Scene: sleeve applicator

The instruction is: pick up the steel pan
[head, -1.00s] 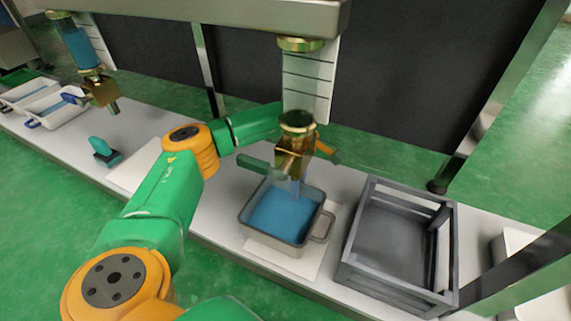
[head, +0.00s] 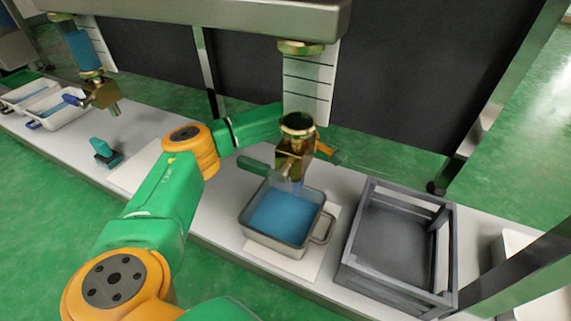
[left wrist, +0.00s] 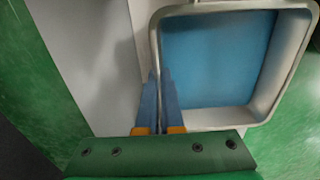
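The steel pan (head: 260,237) is a square grey pan with blue contents and a looped handle on its right side. It rests level on a white mat, under the brass dispenser valve (head: 297,128). My left gripper (head: 296,187) is at the pan's far rim, largely hidden behind the valve. In the left wrist view the two blue fingers (left wrist: 160,80) are close together at the pan's left wall (left wrist: 157,40), one on each side, and look shut on it. The contact itself is hard to see. My right gripper is not in view.
A grey crate (head: 390,285) stands just right of the pan. A second valve (head: 103,93), white trays (head: 62,115) and a teal object (head: 104,151) are farther left. The overhead frame (head: 220,14) and its posts limit room above. The bench (head: 205,228) is bare left of the pan.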

